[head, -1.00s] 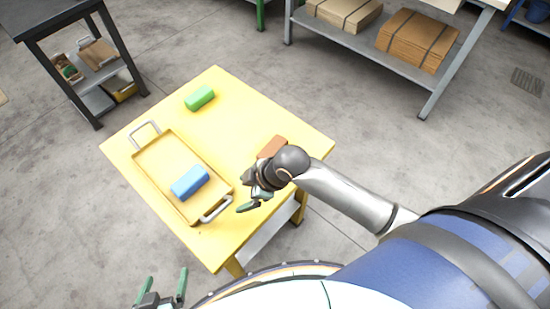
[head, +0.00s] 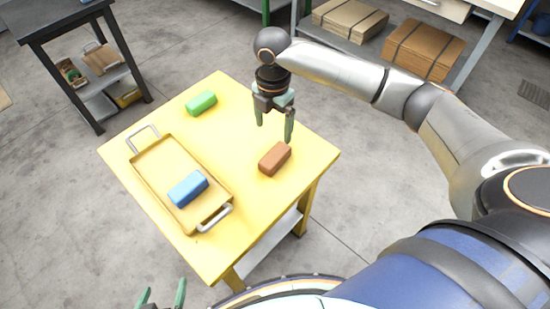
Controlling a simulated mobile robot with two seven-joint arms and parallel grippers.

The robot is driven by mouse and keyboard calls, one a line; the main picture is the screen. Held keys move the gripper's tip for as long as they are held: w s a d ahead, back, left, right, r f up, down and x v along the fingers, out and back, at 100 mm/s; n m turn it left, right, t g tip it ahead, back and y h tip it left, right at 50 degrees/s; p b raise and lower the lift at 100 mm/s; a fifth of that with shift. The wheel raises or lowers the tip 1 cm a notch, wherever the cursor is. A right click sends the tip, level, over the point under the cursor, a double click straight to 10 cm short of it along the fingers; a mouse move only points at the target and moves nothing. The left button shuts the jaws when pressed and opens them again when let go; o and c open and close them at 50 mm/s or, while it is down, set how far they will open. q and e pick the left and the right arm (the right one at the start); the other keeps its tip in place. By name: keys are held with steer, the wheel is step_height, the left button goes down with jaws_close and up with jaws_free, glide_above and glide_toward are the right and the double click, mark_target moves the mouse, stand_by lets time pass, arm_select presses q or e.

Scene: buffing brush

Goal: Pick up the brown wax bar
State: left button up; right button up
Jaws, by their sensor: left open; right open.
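The brown wax bar (head: 275,159) lies on the yellow table (head: 240,232) near its right corner. My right gripper (head: 274,132) is open and empty, pointing down above the table. In the picture its fingers are just above the brown bar, and they do not touch it. My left gripper (head: 161,294) is open at the bottom edge, in front of the table, and only its finger ends show.
A yellow tray (head: 160,183) with two metal handles sits on the table's left part and holds a blue bar (head: 188,188). A green bar (head: 201,103) lies near the back corner. A dark shelf cart (head: 92,60) stands at the upper left. The table's middle is clear.

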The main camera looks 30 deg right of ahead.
mark_target(275, 154)
step_height(275, 154, down, 7)
steer(key=shift+r+b, duration=0.2)
steer(key=shift+b, duration=0.2)
steer(key=shift+s+d+f+b, duration=0.1)
steer(key=shift+f+b, duration=0.1)
steer(key=shift+f, duration=1.2)
steer(key=shift+s+f+b, duration=0.1)
steer(key=shift+f+b, duration=0.05)
steer(key=shift+f, duration=1.2)
steer(key=shift+r, duration=0.1)
jaws_close()
